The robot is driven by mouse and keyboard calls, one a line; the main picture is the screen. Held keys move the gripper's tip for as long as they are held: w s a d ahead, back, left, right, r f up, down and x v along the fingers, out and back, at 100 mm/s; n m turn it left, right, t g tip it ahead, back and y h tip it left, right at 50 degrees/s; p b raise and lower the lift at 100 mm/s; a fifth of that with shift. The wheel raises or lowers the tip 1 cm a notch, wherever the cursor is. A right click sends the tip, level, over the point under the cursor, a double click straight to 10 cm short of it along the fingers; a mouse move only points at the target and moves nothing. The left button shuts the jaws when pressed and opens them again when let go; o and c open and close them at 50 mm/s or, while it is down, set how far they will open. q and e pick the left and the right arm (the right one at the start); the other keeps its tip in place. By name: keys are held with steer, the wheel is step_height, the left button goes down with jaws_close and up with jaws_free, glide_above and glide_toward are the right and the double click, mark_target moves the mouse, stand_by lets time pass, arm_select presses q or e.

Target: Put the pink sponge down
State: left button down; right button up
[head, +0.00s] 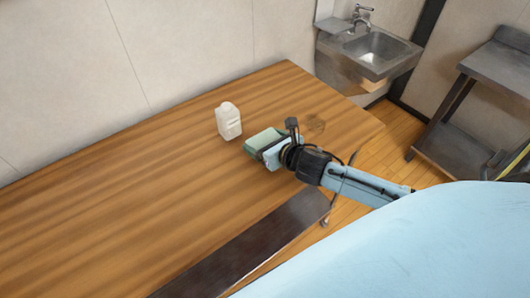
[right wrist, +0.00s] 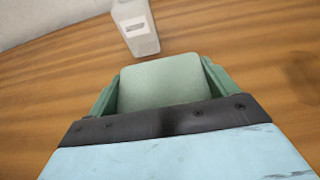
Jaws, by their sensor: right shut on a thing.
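I see no pink sponge; the block in my right gripper (head: 265,143) looks pale green. This block (right wrist: 160,82) fills the space between the two green fingers in the right wrist view, and the gripper is shut on it. In the head view the block (head: 262,138) is at or just above the wooden table (head: 120,210), near its right end. I cannot tell whether it touches the wood. My left gripper is not in view.
A white bottle (head: 228,121) stands upright on the table just left of and beyond the gripper; it also shows ahead in the right wrist view (right wrist: 138,30). The table's left part is clear. A metal sink (head: 372,50) and a grey shelf unit (head: 480,100) stand beyond the table.

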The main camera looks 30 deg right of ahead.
step_height(320, 180, down, 4)
steer(key=shift+f+b, duration=0.15)
steer(key=shift+b, duration=0.35)
steer(key=o, duration=0.9)
steer(key=shift+c, duration=0.2)
steer(key=p+v, duration=0.1)
steer(key=v, duration=1.1)
